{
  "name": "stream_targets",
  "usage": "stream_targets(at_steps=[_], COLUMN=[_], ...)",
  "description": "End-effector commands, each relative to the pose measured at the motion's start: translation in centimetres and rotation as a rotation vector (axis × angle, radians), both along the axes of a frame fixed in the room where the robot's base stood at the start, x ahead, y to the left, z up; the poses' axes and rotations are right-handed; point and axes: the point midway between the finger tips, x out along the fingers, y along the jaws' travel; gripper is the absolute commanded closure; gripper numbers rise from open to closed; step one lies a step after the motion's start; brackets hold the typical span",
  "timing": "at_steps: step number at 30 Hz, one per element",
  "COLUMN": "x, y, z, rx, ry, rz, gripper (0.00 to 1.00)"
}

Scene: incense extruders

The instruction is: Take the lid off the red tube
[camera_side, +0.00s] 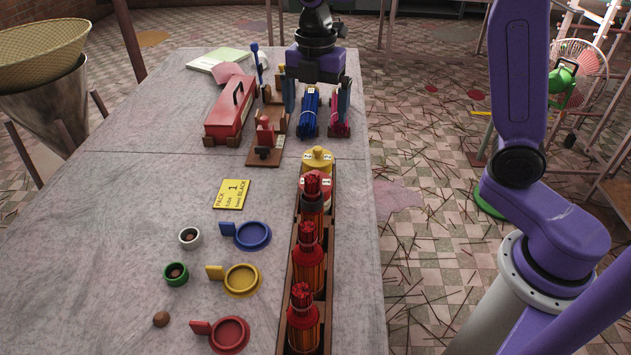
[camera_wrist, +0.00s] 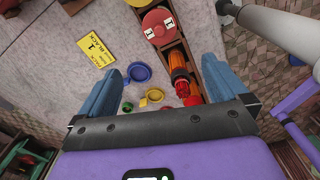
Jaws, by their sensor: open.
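The red tube's round lid (camera_side: 325,192) shows in the side view in the long wooden rack, partly hidden behind a bundle of red sticks. In the wrist view the red lid (camera_wrist: 157,22) lies ahead of the fingers, with two white labels on it. It sits on the tube, whose body is mostly hidden. My gripper (camera_side: 317,115) is at the far part of the table, beyond the lid, with fingers pointing down. In the wrist view my gripper (camera_wrist: 160,66) has its fingers wide apart with nothing held between them.
A yellow lidded tube (camera_side: 318,158) stands beyond the red one in the rack (camera_side: 330,255). Several red-stick bundles (camera_side: 307,250) stand nearer. Blue bundles (camera_side: 310,108) lie near my fingers. Blue (camera_side: 252,236), yellow (camera_side: 241,280) and red (camera_side: 229,334) handled dishes lie left of the rack.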

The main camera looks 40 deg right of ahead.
Motion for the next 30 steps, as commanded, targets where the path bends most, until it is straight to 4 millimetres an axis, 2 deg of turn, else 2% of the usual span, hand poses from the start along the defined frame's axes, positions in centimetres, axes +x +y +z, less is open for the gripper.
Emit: stream_targets(at_steps=[5, 21, 30], x=[0.6, 0.4, 0.4], y=[-0.2, -0.2, -0.2], z=[-0.8, -10.4, -12.6], rx=[-0.001, -0.002, -0.001], ry=[0.003, 0.004, 0.003], rz=[0.022, 0.021, 0.020], gripper=[0.00, 0.00, 0.00])
